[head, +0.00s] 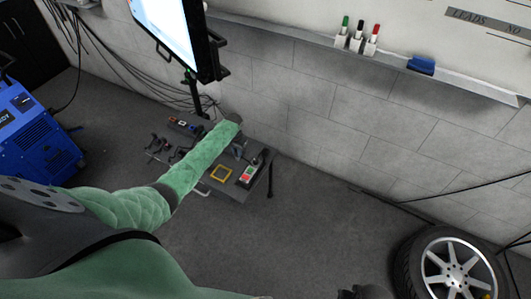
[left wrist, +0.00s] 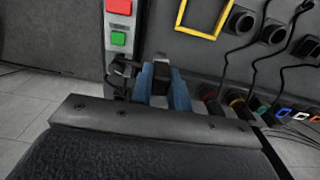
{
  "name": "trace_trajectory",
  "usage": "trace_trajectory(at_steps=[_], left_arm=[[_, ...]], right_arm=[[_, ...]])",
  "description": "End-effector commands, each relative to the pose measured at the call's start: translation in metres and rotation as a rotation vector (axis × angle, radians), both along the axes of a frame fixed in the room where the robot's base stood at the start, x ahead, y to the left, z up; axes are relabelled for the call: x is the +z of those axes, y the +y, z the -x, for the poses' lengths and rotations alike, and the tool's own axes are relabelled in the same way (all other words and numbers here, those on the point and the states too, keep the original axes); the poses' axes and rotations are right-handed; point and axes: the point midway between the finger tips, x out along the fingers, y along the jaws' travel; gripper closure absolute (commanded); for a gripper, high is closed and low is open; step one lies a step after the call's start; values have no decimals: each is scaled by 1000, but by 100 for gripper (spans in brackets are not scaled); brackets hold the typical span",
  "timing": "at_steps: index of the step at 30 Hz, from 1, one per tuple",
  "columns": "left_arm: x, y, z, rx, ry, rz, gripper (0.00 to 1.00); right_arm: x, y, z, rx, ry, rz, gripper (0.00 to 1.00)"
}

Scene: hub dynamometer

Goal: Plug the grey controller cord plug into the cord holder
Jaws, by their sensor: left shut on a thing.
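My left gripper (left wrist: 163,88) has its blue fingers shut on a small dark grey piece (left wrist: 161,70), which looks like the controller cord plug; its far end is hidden. In the head view the left gripper (head: 238,143) is over the cart's back part, mostly hidden by my green-sleeved arm. The controller box with red and green buttons (left wrist: 118,22) is just left of the fingers, and it also shows in the head view (head: 249,174). Round dark sockets (left wrist: 240,20) are at the right; I cannot tell which part is the cord holder. My right gripper (head: 365,292) barely shows at the bottom edge.
The grey cart (head: 206,188) stands near the block wall. A yellow square frame (left wrist: 203,18) lies on its top. Several cords and coloured connectors (left wrist: 262,108) are right of the fingers. A monitor (head: 178,35) stands behind, and a wheel (head: 447,265) is at the lower right.

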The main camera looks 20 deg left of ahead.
Motion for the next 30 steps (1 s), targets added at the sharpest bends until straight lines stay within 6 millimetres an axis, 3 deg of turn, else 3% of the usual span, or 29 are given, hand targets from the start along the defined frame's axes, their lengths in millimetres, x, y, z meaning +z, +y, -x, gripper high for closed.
trace_trajectory(at_steps=[30], left_arm=[[1,-49,4,0,0,0,100]], right_arm=[[22,0,0,0,0,0,64]])
